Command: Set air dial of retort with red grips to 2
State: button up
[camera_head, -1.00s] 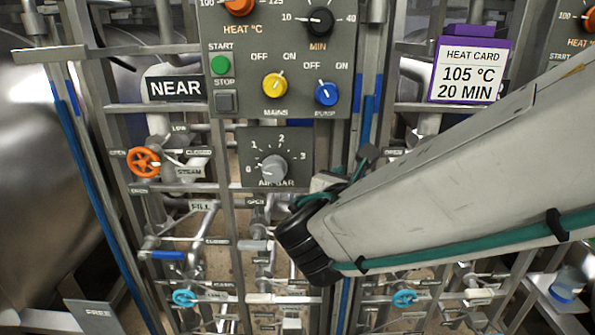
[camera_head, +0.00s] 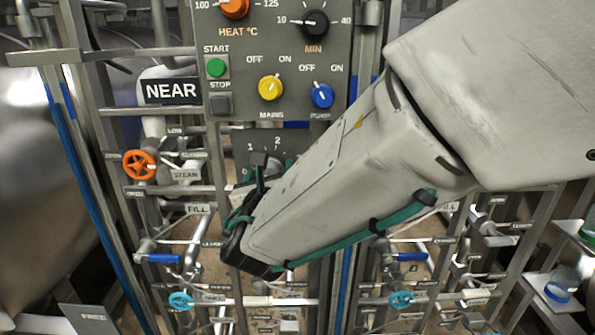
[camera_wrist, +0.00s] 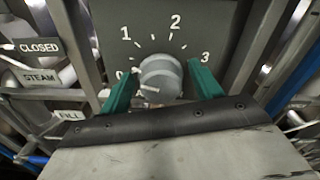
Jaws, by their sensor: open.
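The air dial, a grey round knob (camera_wrist: 160,77), sits on a dark panel (camera_head: 243,146) marked 0 to 3. In the wrist view its white pointer line points down-left, near the 0 mark. My gripper (camera_wrist: 168,80) is open, with one teal finger on each side of the knob. The left finger is close to the knob; whether it touches is unclear. A wider gap shows on the right. In the head view my arm and gripper (camera_head: 262,180) cover most of the dial and the panel's lower part. No red grips show in these frames.
Above is a control panel (camera_head: 297,55) with yellow MAINS (camera_head: 271,87) and blue PUMP (camera_head: 321,95) knobs. A NEAR sign (camera_head: 171,90) and orange steam handwheel (camera_head: 139,165) are at left. Pipes and metal uprights crowd both sides and below.

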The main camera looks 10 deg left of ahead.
jog(key=c, duration=1)
jog(key=shift+m, duration=0.3)
jog(key=m, duration=0.3)
jog(key=shift+m, duration=0.3)
jog(key=m, duration=0.4)
jog(key=shift+d+m, duration=0.15)
jog(key=shift+m, duration=0.15)
jog(key=m, duration=0.4)
jog(key=shift+f, duration=0.1)
jog(key=shift+m, duration=2.5)
